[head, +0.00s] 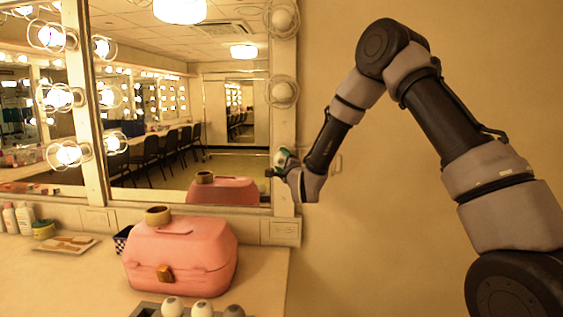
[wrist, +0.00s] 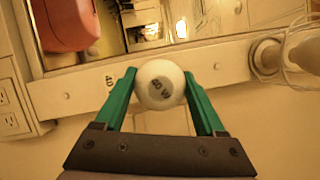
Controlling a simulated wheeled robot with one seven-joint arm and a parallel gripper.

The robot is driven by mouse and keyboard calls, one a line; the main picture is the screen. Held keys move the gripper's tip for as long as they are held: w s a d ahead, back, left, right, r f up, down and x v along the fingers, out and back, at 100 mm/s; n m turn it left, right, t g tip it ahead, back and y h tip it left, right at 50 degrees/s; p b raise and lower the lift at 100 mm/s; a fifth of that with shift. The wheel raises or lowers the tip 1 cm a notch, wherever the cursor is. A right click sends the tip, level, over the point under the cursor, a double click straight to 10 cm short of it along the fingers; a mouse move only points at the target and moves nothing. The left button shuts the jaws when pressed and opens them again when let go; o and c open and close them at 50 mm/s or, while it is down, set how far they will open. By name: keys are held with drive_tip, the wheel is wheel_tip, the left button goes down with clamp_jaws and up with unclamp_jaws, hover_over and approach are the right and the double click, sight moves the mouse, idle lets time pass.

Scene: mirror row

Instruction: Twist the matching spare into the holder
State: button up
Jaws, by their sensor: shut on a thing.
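My gripper (wrist: 160,88) has green fingers shut on a white round bulb (wrist: 158,86). The bulb's printed wattage mark looks like "60 W", but it is small and tilted. In the head view, my gripper (head: 284,163) is at the right mirror post, below two caged bulbs, and mostly hides the bulb it holds. The holder behind the held bulb is hidden, so I cannot tell if they touch. A partly covered label (wrist: 109,80) starting with "40" shows on the post beside the left finger. Spare bulbs (head: 202,308) sit in a grey rack (head: 146,310) on the counter.
A pink case (head: 181,262) with a tape roll (head: 158,215) on top stands on the counter. A caged bulb (head: 284,94) is just above my gripper. A wall outlet (head: 284,232) is below it. The wall to the right is bare.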

drive_tip(key=shift+m, duration=0.4)
